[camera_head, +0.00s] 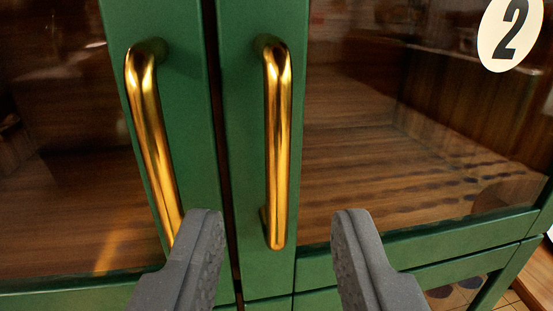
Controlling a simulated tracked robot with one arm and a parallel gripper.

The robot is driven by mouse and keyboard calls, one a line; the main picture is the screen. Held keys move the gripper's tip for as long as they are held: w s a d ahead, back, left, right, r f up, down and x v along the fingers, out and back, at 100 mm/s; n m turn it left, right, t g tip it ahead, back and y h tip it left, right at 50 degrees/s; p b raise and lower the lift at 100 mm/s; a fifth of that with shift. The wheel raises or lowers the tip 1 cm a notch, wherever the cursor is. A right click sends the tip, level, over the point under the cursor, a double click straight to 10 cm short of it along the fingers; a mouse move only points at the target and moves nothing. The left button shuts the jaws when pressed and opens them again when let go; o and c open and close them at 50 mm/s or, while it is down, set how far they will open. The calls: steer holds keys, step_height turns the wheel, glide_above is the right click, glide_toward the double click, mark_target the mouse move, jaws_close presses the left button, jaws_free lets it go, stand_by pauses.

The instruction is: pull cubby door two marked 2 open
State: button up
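Cubby door two (318,254) is a green-framed glass door on the right, marked by a white oval label (510,35) with a black 2. It looks shut, its edge beside the neighbouring door's edge. Its upright brass handle (278,150) is on the left part of its frame. My gripper (277,226) is open, with its two grey fingers spread to either side of the lower end of this handle in the picture. No finger appears to touch the handle. I cannot tell how far the fingertips are from it in depth.
The neighbouring green door (185,120) on the left has a similar brass handle (150,125). My left finger overlaps that handle's lower end in the picture.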

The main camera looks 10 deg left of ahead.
mark_target(280, 172)
steer(key=shift+w+r, duration=0.15)
steer(key=shift+w, duration=0.4)
steer(key=shift+w+f+p, duration=0.25)
steer(key=shift+w+p, duration=0.2)
steer(key=shift+w, duration=0.1)
steer(key=shift+w+a+r+p, duration=0.15)
steer(key=shift+w+r+p, duration=0.1)
steer(key=shift+w+p, duration=0.35)
steer(key=shift+w+a+f+p, duration=0.1)
steer(key=shift+w+f+p, duration=0.2)
steer(key=shift+w, duration=0.4)
jaws_close()
